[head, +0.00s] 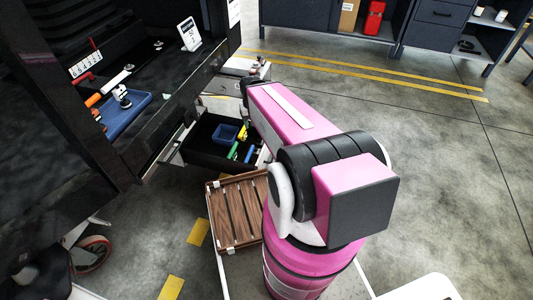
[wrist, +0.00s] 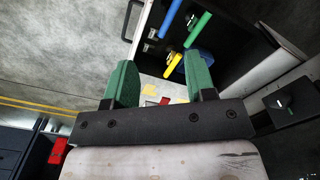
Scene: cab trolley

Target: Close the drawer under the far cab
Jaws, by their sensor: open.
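A black drawer (head: 195,152) stands pulled out below the dark cab counter in the head view. It holds a small blue bin (head: 226,133) and several green, yellow and blue tools. The wrist view shows an open drawer with tools at upper right, with a pale front edge (wrist: 146,32) and a dark handle (wrist: 131,20). My gripper (wrist: 162,82) is open, its two green fingers apart with nothing between them. The fingers appear close to the drawer front; contact cannot be told. In the head view my pink arm hides the gripper and part of the drawer.
A wooden slatted crate (head: 237,213) lies in front of the drawer. The counter above carries a blue tray (head: 126,116) and a sign card (head: 189,35). Dark cabinets (head: 440,14) stand at the back. Grey floor (head: 450,150) is clear at right.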

